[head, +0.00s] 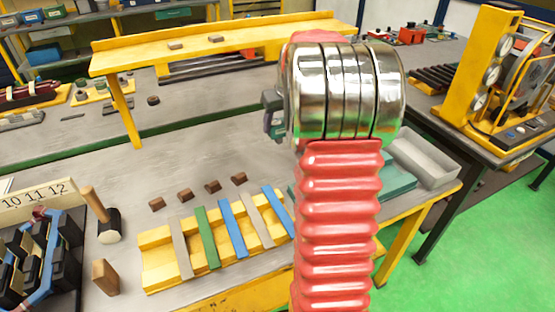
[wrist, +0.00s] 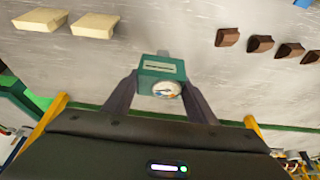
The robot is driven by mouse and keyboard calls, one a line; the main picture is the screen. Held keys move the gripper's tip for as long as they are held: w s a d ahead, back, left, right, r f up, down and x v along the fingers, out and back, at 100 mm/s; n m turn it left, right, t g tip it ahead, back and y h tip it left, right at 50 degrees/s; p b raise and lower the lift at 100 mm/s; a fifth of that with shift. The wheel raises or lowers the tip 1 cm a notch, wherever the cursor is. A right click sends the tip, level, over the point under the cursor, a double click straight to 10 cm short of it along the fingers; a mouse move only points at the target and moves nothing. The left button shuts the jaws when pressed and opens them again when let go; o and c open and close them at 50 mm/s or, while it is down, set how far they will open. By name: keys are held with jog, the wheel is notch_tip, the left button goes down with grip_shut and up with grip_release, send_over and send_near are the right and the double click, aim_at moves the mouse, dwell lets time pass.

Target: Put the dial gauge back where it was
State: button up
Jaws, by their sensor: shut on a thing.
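The dial gauge (wrist: 162,78) is a small teal-green box with a pale label on top and a round white dial on its front. In the wrist view it sits between the two dark fingers of my gripper (wrist: 160,92), which is shut on it. A grey stem shows beyond it. Grey tabletop lies behind the gauge. In the head view my red and chrome arm hides most of my gripper; a small dark and teal part (head: 274,118) shows at its left, above the grey bench (head: 190,165).
Several brown blocks (head: 212,187) lie behind a yellow rack (head: 160,262) with coloured strips. A yellow raised shelf (head: 130,58) spans the back. A grey tray (head: 425,160) is at right. Two cream blocks (wrist: 68,22) show in the wrist view.

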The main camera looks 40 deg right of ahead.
aim_at(279, 143)
jog(key=shift+f, duration=2.2)
jog(key=shift+f, duration=2.5)
jog(key=shift+f, duration=0.65)
jog(key=o, duration=1.1)
jog(key=shift+c, duration=0.2)
jog(key=shift+r, duration=0.15)
